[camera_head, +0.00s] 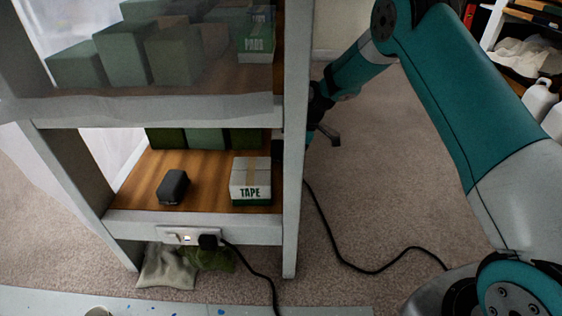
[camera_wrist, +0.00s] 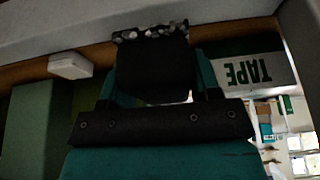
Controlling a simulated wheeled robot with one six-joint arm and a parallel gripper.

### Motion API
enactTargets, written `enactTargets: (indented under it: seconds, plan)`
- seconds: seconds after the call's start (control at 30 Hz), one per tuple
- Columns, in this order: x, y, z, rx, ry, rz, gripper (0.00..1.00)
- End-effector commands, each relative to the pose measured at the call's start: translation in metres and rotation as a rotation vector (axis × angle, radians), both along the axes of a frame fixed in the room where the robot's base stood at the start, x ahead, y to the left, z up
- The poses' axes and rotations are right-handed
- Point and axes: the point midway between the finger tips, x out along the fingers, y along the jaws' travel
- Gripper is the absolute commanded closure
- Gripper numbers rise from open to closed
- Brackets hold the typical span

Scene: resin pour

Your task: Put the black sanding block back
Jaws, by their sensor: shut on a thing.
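In the wrist view my gripper (camera_wrist: 155,98) is shut on a black block (camera_wrist: 155,70), which I take as the black sanding block; a speckled edge shows at its far side. In the head view the gripper and held block are hidden behind the shelf's right post; only my arm shows beside it. A dark block with rounded edges (camera_head: 173,187) lies on the wooden lower shelf (camera_head: 215,180), left of a white and green TAPE box (camera_head: 250,180). I cannot tell whether this is another sanding block. The TAPE box also shows at right in the wrist view (camera_wrist: 255,72).
Green boxes (camera_head: 205,138) stand behind on the lower shelf, and more fill the shelf above. A green box (camera_wrist: 30,120) and a small white item (camera_wrist: 70,65) are left in the wrist view.

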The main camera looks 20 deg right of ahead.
Motion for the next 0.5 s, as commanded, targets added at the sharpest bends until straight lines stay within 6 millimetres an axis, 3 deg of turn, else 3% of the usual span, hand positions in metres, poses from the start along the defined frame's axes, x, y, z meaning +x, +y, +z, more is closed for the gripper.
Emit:
enactTargets:
  seconds: [0.1, 0.2, 0.33, 0.5]
  plan:
    - [0.007, 0.020, -0.002, -0.001, -0.002, 0.002, 0.77]
    - [0.009, 0.027, -0.001, 0.000, 0.000, 0.000, 0.77]
    - [0.009, 0.028, -0.008, -0.001, 0.001, -0.001, 0.77]
    - [0.009, 0.027, -0.032, -0.001, 0.001, -0.002, 0.77]
